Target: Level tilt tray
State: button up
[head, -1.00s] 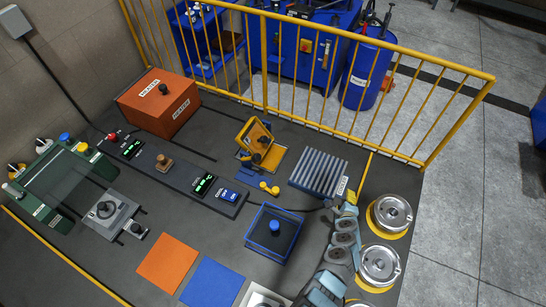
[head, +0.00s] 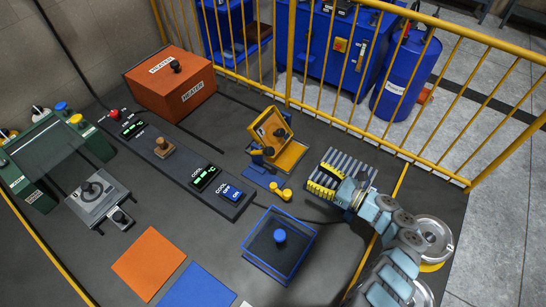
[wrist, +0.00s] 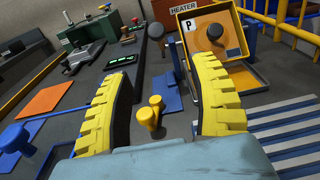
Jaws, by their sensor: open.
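The tilt tray (head: 272,130) is a yellow-framed tray with an orange inner face and a black knob. It stands steeply tilted over a yellow base (head: 291,157). In the wrist view the tilted tray (wrist: 214,32) shows a white "P" label, up and to the right beyond my fingers. A blue plate with a yellow double-knobbed handle (head: 281,191) is in front of it; the handle also shows between my fingers in the wrist view (wrist: 151,113). My gripper (head: 317,178) is open and empty, over the grey slatted rack, to the lower right of the tray.
The slatted rack (head: 358,172) is under my gripper. A blue-edged box (head: 279,246) with a blue knob stands to the lower left. The orange heater (head: 170,84) is at the back left. A yellow railing (head: 430,165) closes the back and right.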

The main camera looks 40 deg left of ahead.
aim_at(272, 152)
jog(key=shift+g, duration=0.3)
jog(key=a, duration=0.5)
jog(key=s+a+b, duration=0.1)
jog(key=a, duration=0.5)
jog(key=s+a+b, duration=0.1)
jog(key=a, duration=0.5)
jog(key=shift+s+a, duration=0.1)
jog(key=shift+a, duration=0.05)
jog(key=shift+c, duration=0.3)
jog(key=shift+r, duration=0.1)
grip_shut()
